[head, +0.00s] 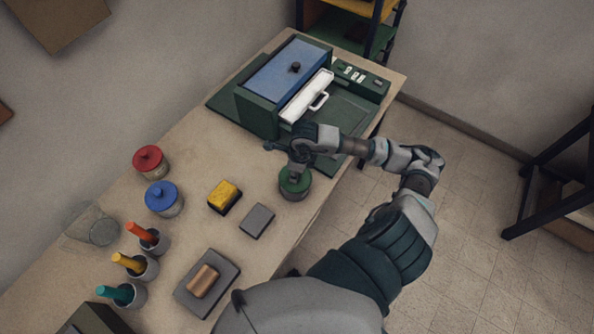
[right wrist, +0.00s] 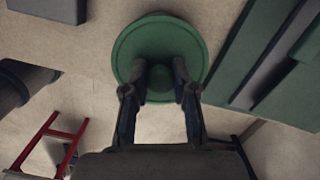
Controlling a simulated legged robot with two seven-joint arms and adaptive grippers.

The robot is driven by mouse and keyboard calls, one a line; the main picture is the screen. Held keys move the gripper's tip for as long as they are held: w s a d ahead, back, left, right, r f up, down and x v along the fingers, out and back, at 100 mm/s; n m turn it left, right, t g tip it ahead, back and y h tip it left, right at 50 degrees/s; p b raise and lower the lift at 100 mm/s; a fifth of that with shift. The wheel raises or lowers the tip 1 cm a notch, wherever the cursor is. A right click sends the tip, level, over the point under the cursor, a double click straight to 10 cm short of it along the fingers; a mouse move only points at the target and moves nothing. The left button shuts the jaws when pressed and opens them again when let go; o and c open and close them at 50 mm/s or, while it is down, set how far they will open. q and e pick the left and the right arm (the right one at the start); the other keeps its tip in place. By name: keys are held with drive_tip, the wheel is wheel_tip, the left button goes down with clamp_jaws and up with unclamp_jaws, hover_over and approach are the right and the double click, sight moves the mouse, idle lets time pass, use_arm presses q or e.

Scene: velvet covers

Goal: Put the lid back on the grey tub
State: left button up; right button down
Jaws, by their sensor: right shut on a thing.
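My right gripper (head: 297,165) is shut on the knob of a round green lid (head: 295,178), near the table's right edge. In the right wrist view, the fingers (right wrist: 161,78) close around the knob of the lid (right wrist: 160,28). The grey tub (head: 293,196) shows as a short strip of wall directly below the lid in the head view. The lid hides its opening, and I cannot tell whether the lid is seated or slightly above the rim. The left gripper is out of view.
A green machine with a blue top (head: 285,72) stands at the back. Red-lidded (head: 150,160) and blue-lidded (head: 163,197) tubs stand left. Bare tabletop lies left of the lid.

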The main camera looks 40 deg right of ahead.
drive_tip(key=shift+d, duration=0.1)
idle(0.5)
idle(0.3)
drive_tip(key=shift+c, duration=1.8)
unclamp_jaws()
drive_tip(key=shift+r, duration=0.15)
drive_tip(key=shift+r+p, duration=1.8)
drive_tip(key=shift+r, duration=1.6)
clamp_jaws()
